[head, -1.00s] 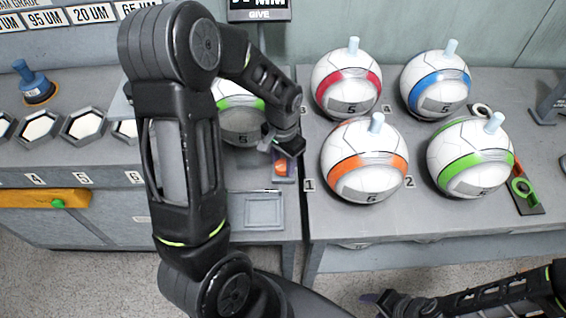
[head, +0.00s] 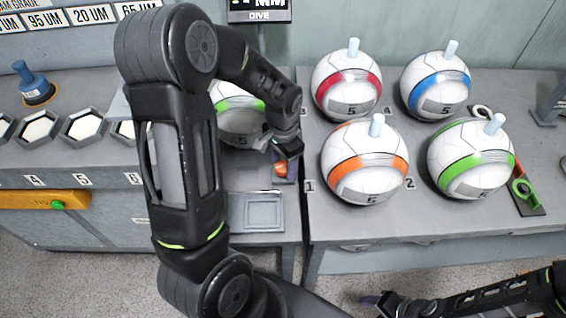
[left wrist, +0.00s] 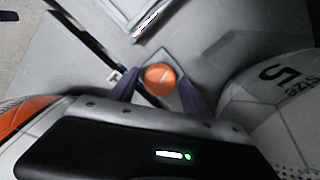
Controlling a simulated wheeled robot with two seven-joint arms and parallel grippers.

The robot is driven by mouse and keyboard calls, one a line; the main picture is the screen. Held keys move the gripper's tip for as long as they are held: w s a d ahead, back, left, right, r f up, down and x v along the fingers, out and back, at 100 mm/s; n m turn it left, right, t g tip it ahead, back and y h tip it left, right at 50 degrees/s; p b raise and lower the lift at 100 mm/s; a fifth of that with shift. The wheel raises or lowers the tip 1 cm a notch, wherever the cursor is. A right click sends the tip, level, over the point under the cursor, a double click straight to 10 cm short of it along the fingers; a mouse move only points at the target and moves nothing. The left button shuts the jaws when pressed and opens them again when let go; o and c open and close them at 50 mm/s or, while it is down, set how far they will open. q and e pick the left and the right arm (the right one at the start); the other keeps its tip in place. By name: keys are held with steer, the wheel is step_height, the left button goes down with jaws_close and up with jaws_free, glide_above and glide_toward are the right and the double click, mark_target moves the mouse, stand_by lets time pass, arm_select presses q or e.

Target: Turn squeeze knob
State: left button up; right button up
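The squeeze knob is a small round orange knob (head: 280,170) on a plate at the front of the bench, right of the ball in the press. It also shows in the left wrist view (left wrist: 160,79). My left gripper (head: 287,155) is above and close to the knob. In the left wrist view its two purple fingers (left wrist: 159,90) are apart, one on each side of the knob; I cannot tell whether they touch it. A white ball with a green band (head: 240,122) sits behind my left arm, partly hidden. My right gripper (head: 376,301) is low at the bottom right, away from the knob.
Several white balls with coloured bands, such as the orange-banded one (head: 365,165), stand on the right bench. A square grey tray (head: 263,211) lies in front of the knob. Hexagonal dishes (head: 84,127) and a blue-handled tool (head: 34,83) are at left.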

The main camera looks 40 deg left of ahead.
mark_target(283, 166)
arm_select(q)
steer(key=shift+o, duration=0.3)
steer(key=shift+r, duration=0.1)
step_height(283, 166, up, 8)
steer(key=shift+f, duration=0.15)
stand_by(0.6)
